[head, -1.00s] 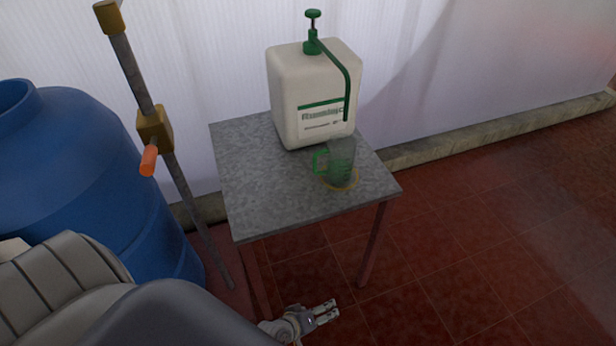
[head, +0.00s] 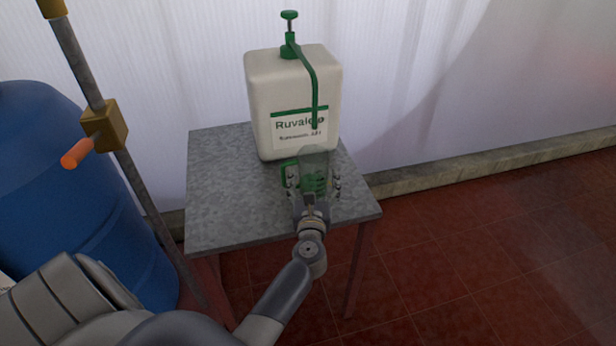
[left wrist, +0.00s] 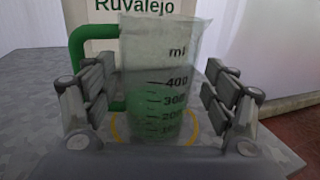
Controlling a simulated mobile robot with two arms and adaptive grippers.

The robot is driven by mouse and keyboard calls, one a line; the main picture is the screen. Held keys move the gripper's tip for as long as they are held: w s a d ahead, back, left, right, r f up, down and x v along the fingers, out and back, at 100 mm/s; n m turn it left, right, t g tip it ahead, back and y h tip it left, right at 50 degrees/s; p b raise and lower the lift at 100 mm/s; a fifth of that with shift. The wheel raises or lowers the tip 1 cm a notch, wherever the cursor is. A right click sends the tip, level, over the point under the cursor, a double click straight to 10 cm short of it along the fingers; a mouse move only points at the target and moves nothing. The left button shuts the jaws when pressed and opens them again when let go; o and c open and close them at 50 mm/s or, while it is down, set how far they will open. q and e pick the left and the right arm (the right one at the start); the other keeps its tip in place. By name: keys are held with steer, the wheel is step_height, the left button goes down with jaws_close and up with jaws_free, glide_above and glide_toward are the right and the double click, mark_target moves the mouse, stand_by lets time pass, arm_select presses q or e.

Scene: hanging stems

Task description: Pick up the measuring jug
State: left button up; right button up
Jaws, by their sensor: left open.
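In the left wrist view the jug (left wrist: 160,85) stands between the open fingers of the left gripper (left wrist: 160,105), with gaps showing on both sides. Its handle is on the left, by the left finger. A yellow ring (left wrist: 117,128) shows around its base. My right gripper is not in view.
A white canister (head: 292,100) with a green pump stands right behind the jug, its green spout tube hanging close above it. A blue barrel (head: 60,200) and a metal pole with an orange handle (head: 78,153) stand left of the table. The table's left part is clear.

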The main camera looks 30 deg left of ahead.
mark_target(314, 162)
arm_select(q)
steer(key=x, duration=0.7)
steer(key=shift+a+f, duration=0.1)
steer(key=shift+f, duration=0.05)
steer(key=c, duration=0.9)
